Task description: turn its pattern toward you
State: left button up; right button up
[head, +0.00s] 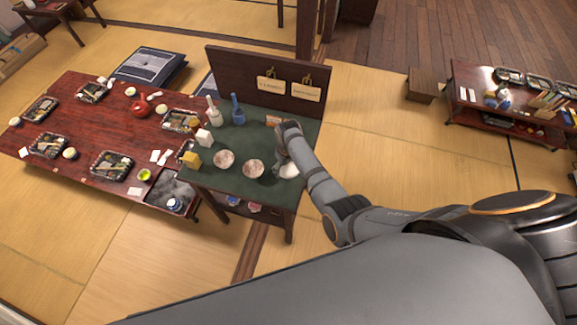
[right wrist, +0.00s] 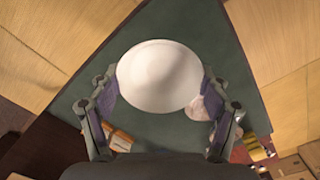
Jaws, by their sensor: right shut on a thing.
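A plain white round bowl-like thing (right wrist: 160,78) fills the middle of the right wrist view. My right gripper (right wrist: 160,95) is shut on it, one finger at each side. In the head view the white thing (head: 289,170) shows at the right front of the green-topped stand (head: 225,183), partly behind my right gripper (head: 283,160). I see no pattern on its visible surface. I cannot tell whether it touches the stand. Two speckled bowls (head: 224,159) (head: 253,168) stand to its left. My left gripper is not in view.
A white bottle (head: 212,112) and a blue bottle (head: 238,112) stand behind the bowls. A dark back panel (head: 232,68) with two hanging signs (head: 271,86) edges the stand. A red low table (head: 75,127) with lunch boxes is at the left.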

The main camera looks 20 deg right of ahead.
aim_at(288, 171)
notch_tip(288, 171, down, 6)
jog(key=shift+b, duration=0.9)
jog(key=m+b, duration=0.1)
jog(key=m, duration=0.2)
jog(key=m+b, duration=0.1)
jog(key=m, duration=0.3)
jog(key=shift+f+b, duration=0.15)
jog(key=shift+b, duration=0.25)
jog(key=m+b, duration=0.1)
jog(key=m, duration=0.2)
jog(key=shift+m, duration=0.3)
jog(key=m+b, duration=0.3)
jog(key=m, duration=0.1)
jog(key=shift+r+m+p, duration=0.55)
jog(key=shift+m+p, duration=0.15)
jog(key=shift+m, duration=0.4)
jog(key=m+p, duration=0.1)
jog(key=m, duration=0.4)
jog(key=shift+f+m, duration=0.1)
jog(key=shift+m, duration=0.3)
jog(key=shift+f+m, duration=0.4)
pick_arm(q)
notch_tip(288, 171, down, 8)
jog(key=shift+b, duration=0.3)
pick_arm(e)
jog(key=shift+w+f, duration=0.1)
jog(key=shift+f, duration=0.45)
